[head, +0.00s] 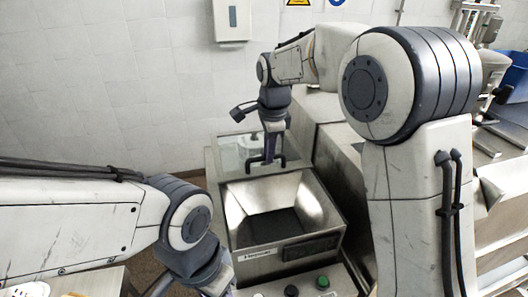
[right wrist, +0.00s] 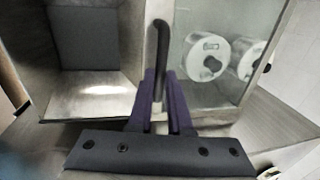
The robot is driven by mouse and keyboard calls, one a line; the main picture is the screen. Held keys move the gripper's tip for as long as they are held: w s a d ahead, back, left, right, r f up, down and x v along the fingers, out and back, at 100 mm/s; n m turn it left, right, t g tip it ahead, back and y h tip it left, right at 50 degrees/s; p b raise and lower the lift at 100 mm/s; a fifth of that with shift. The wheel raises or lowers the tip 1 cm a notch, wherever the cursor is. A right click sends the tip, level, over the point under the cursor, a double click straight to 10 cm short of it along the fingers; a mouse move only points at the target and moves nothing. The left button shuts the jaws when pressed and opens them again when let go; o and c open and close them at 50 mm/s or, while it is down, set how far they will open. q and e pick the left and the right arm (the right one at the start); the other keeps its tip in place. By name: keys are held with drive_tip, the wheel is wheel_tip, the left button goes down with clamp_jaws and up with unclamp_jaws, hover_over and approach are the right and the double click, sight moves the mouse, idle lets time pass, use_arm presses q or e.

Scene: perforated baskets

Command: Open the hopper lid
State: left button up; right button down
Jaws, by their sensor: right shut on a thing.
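The hopper (head: 333,213) is a steel box with a sloped metal basin and a dark bottom, uncovered in the head view. Behind the basin is a clear panel, the lid (head: 230,153), with a black bar handle (right wrist: 160,35). Round metal parts show through the lid (right wrist: 188,88) in the right wrist view. My right gripper (head: 269,158) is shut on the handle, its purple fingers (right wrist: 158,85) on either side of the bar. My left gripper (head: 200,285) is low at the bottom edge of the head view, its fingertips largely hidden or cut off.
A front panel with a label, a green button (head: 322,282) and a dark knob (head: 291,290) lies below the basin. Steel machinery stands to the right with a blue bin (head: 514,77) beyond. A tiled wall with a dispenser (head: 231,20) is behind.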

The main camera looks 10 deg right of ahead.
drive_tip(key=shift+w, duration=0.1)
drive_tip(key=c, duration=0.8)
unclamp_jaws()
drive_tip(key=shift+c, duration=0.2)
drive_tip(key=shift+r, duration=0.1)
wheel_tip(320, 180, up, 10)
drive_tip(key=s+b, duration=0.2)
drive_tip(key=shift+d, duration=0.2)
